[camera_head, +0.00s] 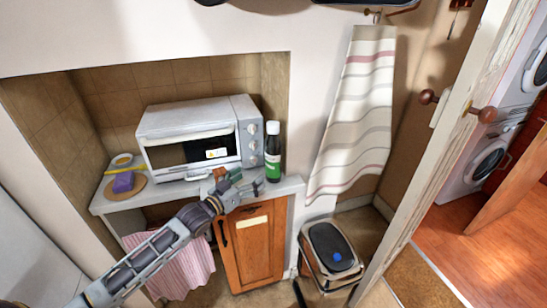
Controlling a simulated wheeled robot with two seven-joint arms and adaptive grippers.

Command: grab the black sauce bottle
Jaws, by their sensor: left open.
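The black sauce bottle (272,158) has a white cap and a green label. It stands upright on the grey counter (291,184), just right of the microwave oven, near the counter's right end. My left gripper (247,183) is open and empty. It reaches in from the lower left over the counter's front edge. Its fingertips are a little left of and in front of the bottle's base, and there seems to be a small gap between them. My right gripper is not in view.
A white microwave oven (190,152) fills the counter's middle. A purple item (122,183) lies on a round board at the left. A wooden cabinet door (254,243) is below. A striped cloth (354,115) hangs right, above a bin (331,246).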

